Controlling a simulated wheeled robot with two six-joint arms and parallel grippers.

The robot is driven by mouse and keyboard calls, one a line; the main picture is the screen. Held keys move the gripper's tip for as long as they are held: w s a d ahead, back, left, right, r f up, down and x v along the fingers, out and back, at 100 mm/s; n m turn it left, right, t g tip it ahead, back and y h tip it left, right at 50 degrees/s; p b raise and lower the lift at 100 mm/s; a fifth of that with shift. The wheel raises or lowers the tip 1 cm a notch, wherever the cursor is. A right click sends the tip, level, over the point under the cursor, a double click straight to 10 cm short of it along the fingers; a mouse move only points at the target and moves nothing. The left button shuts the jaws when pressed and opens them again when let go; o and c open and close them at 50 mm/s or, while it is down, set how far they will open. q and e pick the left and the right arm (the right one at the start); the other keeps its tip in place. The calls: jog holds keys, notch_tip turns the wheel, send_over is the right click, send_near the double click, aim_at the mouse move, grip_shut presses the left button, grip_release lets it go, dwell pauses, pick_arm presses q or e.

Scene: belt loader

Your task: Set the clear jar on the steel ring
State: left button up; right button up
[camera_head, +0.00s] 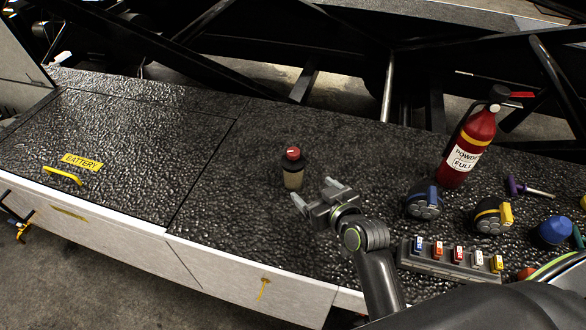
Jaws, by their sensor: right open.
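A small jar-like container (293,178) stands upright on the dark textured deck, near the middle of the head view. It has a see-through, tan-looking lower body, a dark upper part and a red cap. I take it to be the clear jar. My right gripper (316,194) is just to the right and front of it, with its fingers spread and nothing between them. The fingers look apart from the jar. I cannot make out a steel ring in this view. My left gripper is not in view.
A red fire extinguisher (468,148) stands at the right. Two dark round devices, one blue-topped (423,200) and one yellow-marked (492,214), sit beyond a switch block (452,258). A blue cap-like object (553,231) is farther right.

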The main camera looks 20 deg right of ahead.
aim_at(298, 174)
jog(key=x, duration=0.7)
jog(key=shift+w+f+p, duration=0.2)
jog(key=shift+w+p, duration=0.15)
jog(key=shift+p, duration=0.05)
jog(key=shift+w+f+p, duration=0.1)
jog(key=shift+w+p, duration=0.2)
jog(key=shift+w, duration=0.5)
jog(key=shift+p+x, duration=0.3)
jog(key=shift+x, duration=1.65)
jog(key=c, duration=1.2)
jog(key=shift+c, duration=0.2)
